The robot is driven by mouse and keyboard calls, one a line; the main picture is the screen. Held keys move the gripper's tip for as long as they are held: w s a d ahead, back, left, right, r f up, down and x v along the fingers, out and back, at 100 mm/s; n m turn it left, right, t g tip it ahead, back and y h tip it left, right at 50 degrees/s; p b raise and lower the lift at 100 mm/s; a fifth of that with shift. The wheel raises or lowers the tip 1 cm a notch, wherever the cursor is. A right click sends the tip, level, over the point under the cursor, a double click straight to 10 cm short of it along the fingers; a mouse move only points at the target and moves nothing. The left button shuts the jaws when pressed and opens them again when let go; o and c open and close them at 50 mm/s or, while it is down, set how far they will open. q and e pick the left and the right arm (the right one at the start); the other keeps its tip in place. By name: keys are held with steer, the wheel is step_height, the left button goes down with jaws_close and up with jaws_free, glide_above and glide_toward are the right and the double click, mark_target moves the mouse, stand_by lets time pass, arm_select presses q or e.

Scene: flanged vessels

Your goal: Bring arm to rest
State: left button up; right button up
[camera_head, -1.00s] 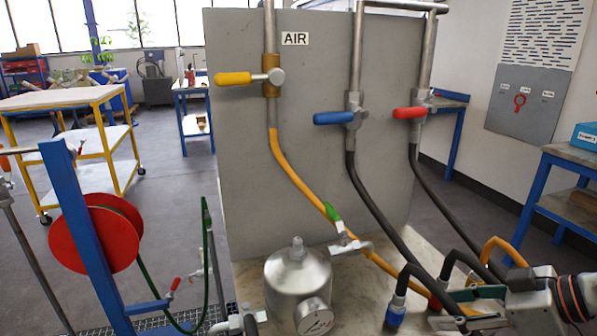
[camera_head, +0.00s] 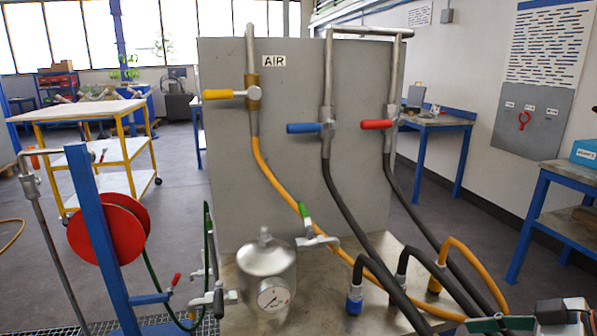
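No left gripper shows. At the lower right edge a grey and dark piece, which looks like part of my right arm, is cut off by the frame. Its fingers cannot be made out, nor whether they hold anything. A green strip (camera_head: 490,300) shows beside it near the hoses. The silver vessel (camera_head: 266,262) with a round gauge (camera_head: 273,295) stands upright on the bench, well left of that piece. Behind it is the grey panel (camera_head: 290,185) with a yellow handle (camera_head: 224,94), a blue handle (camera_head: 304,127) and a red handle (camera_head: 377,124).
Hoses hang from the panel, including an orange hose (camera_head: 270,181). A blue post with a red reel (camera_head: 108,235) stands at the left. A yellow-framed cart (camera_head: 80,112) is behind it. A blue-legged table (camera_head: 540,222) is at the right, with open floor before it.

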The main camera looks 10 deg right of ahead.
steer(key=w+a+f+n+t+y+p, duration=0.2)
steer(key=w+a+f+t+y+p, duration=0.15)
steer(key=a+f, duration=1.05)
arm_select(q)
steer(key=r+p, duration=0.1)
steer(key=r, duration=0.1)
steer(key=d+r+p, duration=0.1)
steer(key=r, duration=0.1)
steer(key=shift+s, duration=0.2)
arm_select(e)
steer(key=s+a+f+m+h, duration=0.1)
steer(key=s+f+m+h, duration=0.1)
steer(key=s+f, duration=0.3)
steer(key=s+a+f+m+g+h, duration=0.1)
steer(key=s+f+h, duration=0.3)
steer(key=f, duration=0.7)
steer(key=shift+s+a+m+h, duration=0.45)
steer(key=shift+s+m, duration=0.35)
steer(key=shift+s, duration=0.45)
arm_select(q)
steer(key=shift+w+r, duration=0.15)
steer(key=shift+r, duration=0.1)
arm_select(e)
steer(key=shift+a+r, duration=0.1)
